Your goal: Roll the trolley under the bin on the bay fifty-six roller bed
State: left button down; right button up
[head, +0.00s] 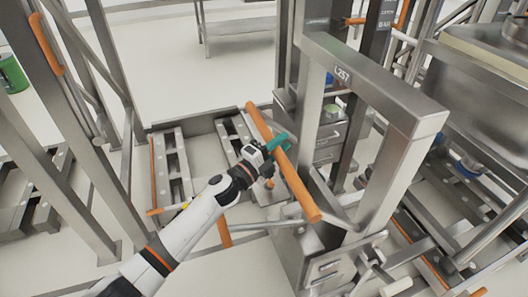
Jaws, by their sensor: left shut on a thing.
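The trolley (373,84) is a grey metal frame marked L257, standing upright right of centre. An orange bar (301,196) runs slantwise along its left side, apparently its handle. My left gripper (272,150), with teal fingers, is shut on the upper middle of this bar. A large steel bin (478,82) stands at the right edge, partly cut off. I cannot read any bay number there. My right gripper is not in view.
Low metal rails (176,160) with an orange edge lie left of the trolley. Grey uprights (60,160) stand at the left, with a green can (12,74) beyond them. A steel table (235,24) stands at the back. Pale floor between is clear.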

pick_arm(q)
jog(key=d, duration=0.1)
jog(key=w+d, duration=0.1)
jog(key=d+b, duration=0.1)
jog(key=d, duration=0.1)
jog(key=shift+w+f, duration=0.2)
jog(key=shift+w, duration=0.15)
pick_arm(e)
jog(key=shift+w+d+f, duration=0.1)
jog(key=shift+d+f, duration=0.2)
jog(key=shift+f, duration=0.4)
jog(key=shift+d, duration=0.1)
pick_arm(q)
jog(key=c, duration=1.3)
grip_release()
jog(key=shift+o, duration=0.9)
jog(key=shift+a+r, duration=0.1)
jog(key=shift+s, duration=0.1)
jog(key=b+v, duration=0.1)
jog(key=v, duration=1.1)
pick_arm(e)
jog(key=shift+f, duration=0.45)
